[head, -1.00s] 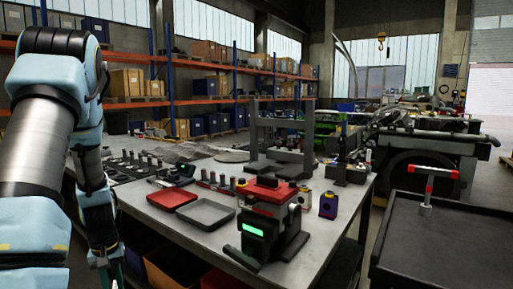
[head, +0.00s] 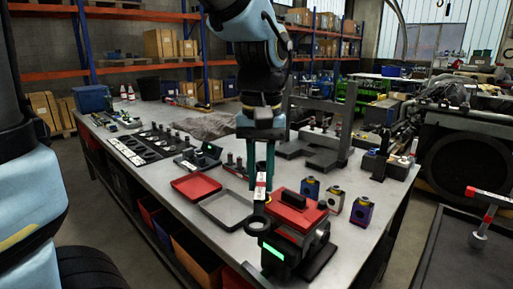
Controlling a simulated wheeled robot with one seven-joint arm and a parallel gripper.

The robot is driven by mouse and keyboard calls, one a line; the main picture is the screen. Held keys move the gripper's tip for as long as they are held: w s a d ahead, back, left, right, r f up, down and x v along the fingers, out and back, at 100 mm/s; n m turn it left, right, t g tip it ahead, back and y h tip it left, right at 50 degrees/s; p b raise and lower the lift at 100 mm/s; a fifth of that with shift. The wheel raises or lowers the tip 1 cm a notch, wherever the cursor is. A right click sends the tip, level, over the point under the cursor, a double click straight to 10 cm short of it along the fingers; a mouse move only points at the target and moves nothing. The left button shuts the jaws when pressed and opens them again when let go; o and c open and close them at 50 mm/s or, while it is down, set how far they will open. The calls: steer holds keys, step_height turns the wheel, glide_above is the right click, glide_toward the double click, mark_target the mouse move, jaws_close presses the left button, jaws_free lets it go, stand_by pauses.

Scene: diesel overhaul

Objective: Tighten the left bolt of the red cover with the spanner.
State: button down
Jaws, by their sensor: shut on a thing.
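The red cover (head: 299,213) sits on top of a dark fixture (head: 291,247) with a lit green display, at the front of the bench. My gripper (head: 260,180) points down just behind and left of the cover, its teal fingers shut on the spanner (head: 262,196). The spanner has a white and red band near the fingers. Its dark ring end (head: 258,225) is beside the cover's left end, over the fixture's left side. The left bolt cannot be made out; I cannot tell whether the ring is around it.
A red tray (head: 196,186) and a grey tray (head: 203,208) lie left of the fixture. Small blocks (head: 333,200) stand at its right. A grey press frame (head: 318,150) stands behind. A dark cart (head: 460,255) with a red-headed tool is at the right.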

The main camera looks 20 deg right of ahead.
steer(key=shift+s+r, duration=0.45)
steer(key=shift+r, duration=0.4)
steer(key=d+f+n+b, duration=0.1)
steer(key=d+n, duration=0.1)
steer(key=n, duration=0.1)
steer(key=d+f+n, duration=0.2)
steer(key=d+n, duration=0.1)
steer(key=d+f+n+b, duration=0.1)
steer(key=d+n, duration=0.2)
steer(key=shift+w+d+f+n+b, duration=0.15)
steer(key=shift+w+d+n+b, duration=0.1)
steer(key=shift+n+b, duration=0.1)
step_height(320, 180, down, 3)
steer(key=b, duration=0.3)
steer(key=shift+d+n, duration=0.1)
steer(key=shift+n, duration=0.15)
steer(key=shift+r+p, duration=0.3)
steer(key=shift+p, duration=0.05)
steer(key=shift+f, duration=0.2)
steer(key=shift+d+f+b, duration=0.1)
steer(key=shift+f+b, duration=0.7)
steer(key=shift+f, duration=0.45)
steer(key=shift+s, duration=0.1)
